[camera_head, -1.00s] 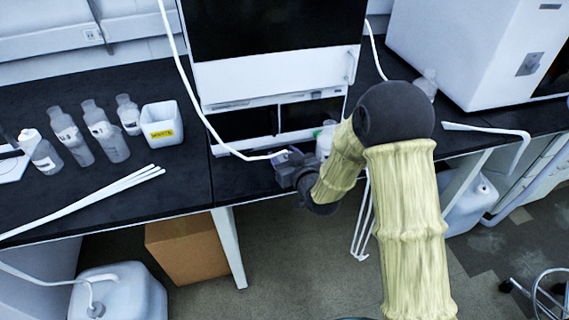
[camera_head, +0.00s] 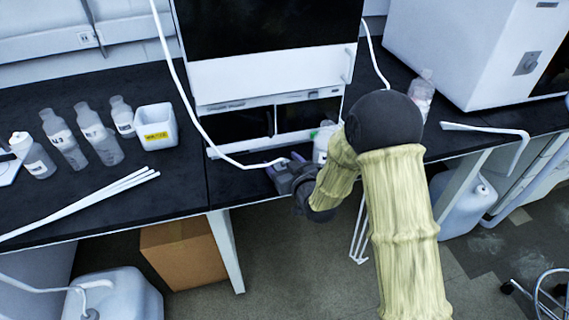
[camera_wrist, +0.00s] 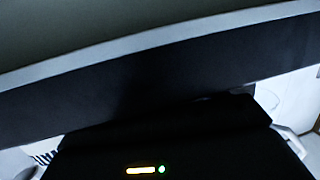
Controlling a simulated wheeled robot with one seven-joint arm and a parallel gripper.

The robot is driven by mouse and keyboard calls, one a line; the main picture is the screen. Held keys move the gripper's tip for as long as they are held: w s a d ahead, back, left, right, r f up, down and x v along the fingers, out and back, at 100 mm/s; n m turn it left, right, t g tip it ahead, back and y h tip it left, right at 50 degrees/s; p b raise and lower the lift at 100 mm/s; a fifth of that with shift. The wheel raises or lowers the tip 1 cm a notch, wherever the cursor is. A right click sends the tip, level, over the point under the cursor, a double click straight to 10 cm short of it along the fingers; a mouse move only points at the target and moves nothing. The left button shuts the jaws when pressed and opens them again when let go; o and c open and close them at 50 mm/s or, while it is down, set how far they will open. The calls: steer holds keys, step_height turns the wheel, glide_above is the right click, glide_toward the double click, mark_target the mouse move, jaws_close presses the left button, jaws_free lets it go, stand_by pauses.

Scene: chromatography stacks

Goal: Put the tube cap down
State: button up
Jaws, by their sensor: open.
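A white tube (camera_head: 190,95) hangs down in front of the instrument and curves along the bench, its lower end at my gripper (camera_head: 277,169). The tube cap at that end is too small and too covered by my gripper to make out. My gripper is open, low over the front of the black bench. I cannot tell whether the cap touches the bench or the fingers. In the wrist view my gripper's dark body, with a green light, fills the bottom; no fingertips or cap can be made out there.
A white bottle (camera_head: 323,138) stands just right of my gripper, before the instrument (camera_head: 270,75). Several bottles, a white waste container (camera_head: 156,125) and white rods (camera_head: 90,205) are on the left bench. Another bottle (camera_head: 423,92) stands behind my arm. Bare bench lies left of my gripper.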

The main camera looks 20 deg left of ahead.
steer(key=shift+s+a+r, duration=0.2)
steer(key=shift+a, duration=0.05)
steer(key=v, duration=1.2)
steer(key=shift+w, duration=0.1)
steer(key=shift+d, duration=0.15)
steer(key=d+m+g+h, duration=0.35)
steer(key=d+h, duration=0.35)
steer(key=d, duration=0.7)
steer(key=s+d+r+m+g+h, duration=0.2)
steer(key=s+d+m+g, duration=0.3)
steer(key=s+d, duration=0.6)
steer(key=shift+s+d+h, duration=0.25)
steer(key=shift+d+h, duration=0.1)
steer(key=shift+h, duration=0.55)
